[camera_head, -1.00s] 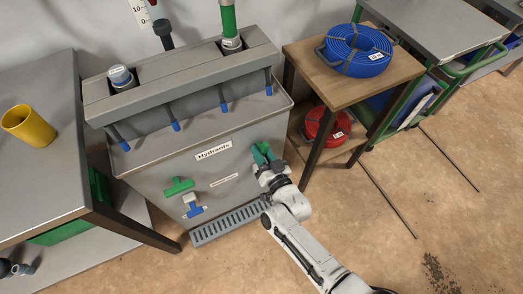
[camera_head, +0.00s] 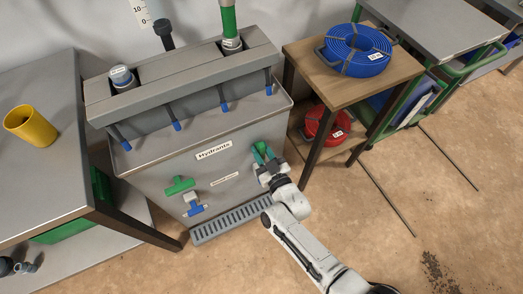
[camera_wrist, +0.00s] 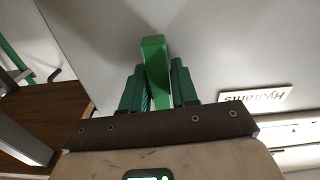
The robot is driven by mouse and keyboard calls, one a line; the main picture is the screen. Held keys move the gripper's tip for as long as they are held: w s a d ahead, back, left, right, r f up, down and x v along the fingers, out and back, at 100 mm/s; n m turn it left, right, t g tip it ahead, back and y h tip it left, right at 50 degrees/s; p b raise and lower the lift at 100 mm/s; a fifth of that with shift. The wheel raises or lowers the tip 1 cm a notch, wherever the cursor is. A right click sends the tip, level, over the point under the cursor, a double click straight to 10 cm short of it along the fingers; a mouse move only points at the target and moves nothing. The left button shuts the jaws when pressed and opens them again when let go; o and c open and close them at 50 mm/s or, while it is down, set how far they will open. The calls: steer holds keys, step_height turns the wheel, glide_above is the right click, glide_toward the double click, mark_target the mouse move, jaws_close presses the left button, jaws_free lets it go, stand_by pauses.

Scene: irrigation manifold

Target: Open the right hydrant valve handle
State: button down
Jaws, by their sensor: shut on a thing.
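The right hydrant valve handle (camera_wrist: 155,70) is a green bar on the front of the grey hydrant cabinet (camera_head: 240,190). In the wrist view it stands between the two green fingers of my gripper (camera_wrist: 157,88), which is shut on it. In the head view my gripper (camera_head: 266,157) is at the right of the cabinet front and covers most of the handle. A left green valve handle (camera_head: 180,186) shows on the same front, with a blue part (camera_head: 194,207) below it. The tap outlet under the right handle is hidden by my gripper.
A grey drain grate (camera_head: 228,220) lies at the cabinet's foot. A wooden shelf (camera_head: 300,55) with blue (camera_head: 357,50) and red (camera_head: 326,125) hose coils stands close at the right. A metal table (camera_head: 40,150) with a yellow cup (camera_head: 30,126) is at the left. Open floor lies in front.

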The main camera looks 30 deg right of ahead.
steer(key=c, duration=1)
jaws_free()
steer(key=s, duration=1.1)
steer(key=shift+p, duration=0.3)
steer(key=shift+w, duration=0.1)
